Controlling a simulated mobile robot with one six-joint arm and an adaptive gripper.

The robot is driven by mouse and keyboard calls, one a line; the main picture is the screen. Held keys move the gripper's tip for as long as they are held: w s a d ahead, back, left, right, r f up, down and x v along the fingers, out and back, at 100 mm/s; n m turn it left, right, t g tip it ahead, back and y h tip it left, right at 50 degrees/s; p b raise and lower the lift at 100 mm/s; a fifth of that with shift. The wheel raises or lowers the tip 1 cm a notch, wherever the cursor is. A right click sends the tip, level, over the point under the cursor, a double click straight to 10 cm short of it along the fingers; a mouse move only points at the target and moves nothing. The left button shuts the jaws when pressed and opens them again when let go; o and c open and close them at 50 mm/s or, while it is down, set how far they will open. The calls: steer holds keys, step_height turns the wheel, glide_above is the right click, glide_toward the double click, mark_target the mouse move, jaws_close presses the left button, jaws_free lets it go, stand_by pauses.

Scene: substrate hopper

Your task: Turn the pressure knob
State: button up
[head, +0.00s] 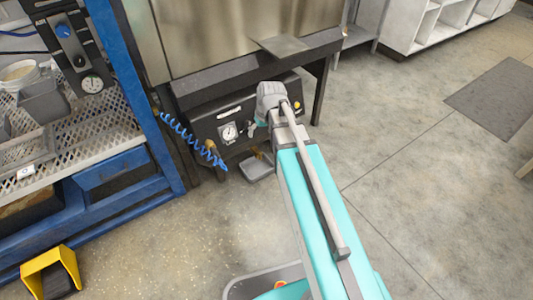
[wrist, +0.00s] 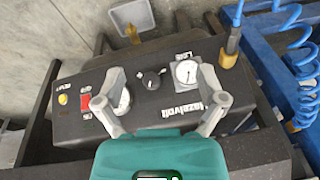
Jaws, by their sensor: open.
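A black round knob (wrist: 151,80) with a pale mark sits on the front of the black control box (wrist: 75,130), beside a white round gauge (wrist: 186,72). My gripper (wrist: 156,72) is open, and in the wrist view its fingers appear on either side of the knob. I see no contact, and the remaining distance is hard to judge. The left finger partly covers another white round dial (wrist: 122,102).
A red switch (wrist: 86,102) and yellow button (wrist: 63,99) sit on the box, left in the wrist view. A blue coiled hose (head: 195,140) hangs beside the blue rack (head: 130,75). A grey tray (head: 257,168) lies below the box. Floor at right is open.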

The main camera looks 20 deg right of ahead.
steer(key=s+a+m+g+h, duration=0.1)
steer(key=s, duration=0.9)
steer(key=shift+s+r+g+p, duration=0.2)
steer(key=shift+s+g+p, duration=0.1)
steer(key=shift+s+p, duration=0.1)
steer(key=n+t+y+b, duration=0.1)
steer(key=n+t+b, duration=0.1)
steer(key=n+t, duration=0.15)
glide_toward(249, 125)
steer(key=d+v, duration=0.1)
steer(key=v, duration=0.2)
steer(key=shift+s+a+m+t, duration=0.15)
steer(key=shift+s+m+t, duration=0.1)
steer(key=shift+m, duration=0.1)
steer(key=shift+w+f, duration=0.1)
steer(key=shift+f, duration=0.1)
steer(key=b+x, duration=0.8)
steer(key=x, duration=0.1)
steer(key=b+x, duration=0.4)
steer(key=shift+a+f, duration=0.15)
steer(key=shift+a, duration=0.15)
